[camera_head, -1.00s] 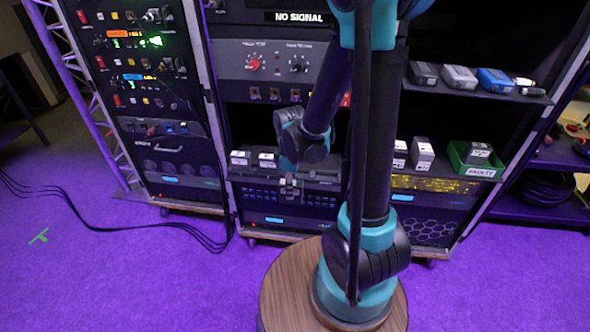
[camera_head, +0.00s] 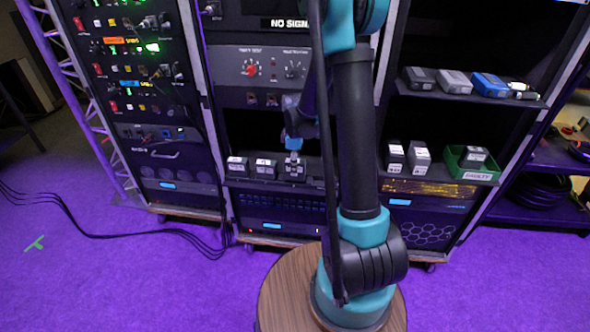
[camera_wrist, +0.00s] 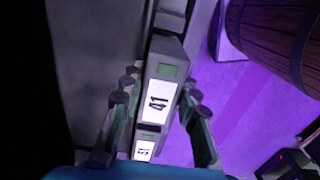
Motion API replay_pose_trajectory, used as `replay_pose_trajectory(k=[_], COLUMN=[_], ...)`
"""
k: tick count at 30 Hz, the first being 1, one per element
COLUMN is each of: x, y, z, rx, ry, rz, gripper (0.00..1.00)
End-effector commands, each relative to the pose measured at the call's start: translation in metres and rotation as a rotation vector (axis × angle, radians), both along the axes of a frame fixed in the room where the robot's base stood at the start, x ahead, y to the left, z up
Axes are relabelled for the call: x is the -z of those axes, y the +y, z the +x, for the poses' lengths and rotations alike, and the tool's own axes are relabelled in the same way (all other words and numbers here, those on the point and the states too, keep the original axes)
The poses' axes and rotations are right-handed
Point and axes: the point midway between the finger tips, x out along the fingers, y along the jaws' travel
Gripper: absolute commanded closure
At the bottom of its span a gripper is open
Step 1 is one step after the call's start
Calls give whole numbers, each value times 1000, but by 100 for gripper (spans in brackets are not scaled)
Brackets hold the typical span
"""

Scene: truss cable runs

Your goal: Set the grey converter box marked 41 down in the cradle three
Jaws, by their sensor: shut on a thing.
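The grey converter box marked 41 (camera_wrist: 160,97) is between the fingers of my gripper (camera_wrist: 163,84) in the wrist view, with its white label and a green patch facing the camera. My gripper is shut on it. In the head view my gripper (camera_head: 293,157) is over the middle rack's lower shelf, and the box (camera_head: 292,171) is under it, right of two other boxes. The cradle three cannot be made out, and I cannot tell whether the box rests on the shelf. A second white label (camera_wrist: 144,150) shows below the 41 in the wrist view.
Two boxes (camera_head: 237,166) (camera_head: 264,168) stand close on the left. Two more boxes (camera_head: 395,157) (camera_head: 419,158) and a green FAULTY bin (camera_head: 452,160) are on the right shelf. An upper shelf (camera_head: 470,97) holds several devices. Cables (camera_head: 150,233) lie on the floor.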

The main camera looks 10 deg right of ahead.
Motion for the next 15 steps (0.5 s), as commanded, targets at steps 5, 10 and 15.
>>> replay_pose_trajectory(k=[5,10,15], x=[16,16,18], y=[0,0,0], z=[0,0,0], rx=[0,0,0], ry=[0,0,0], rz=[0,0,0], gripper=[100,100,100])
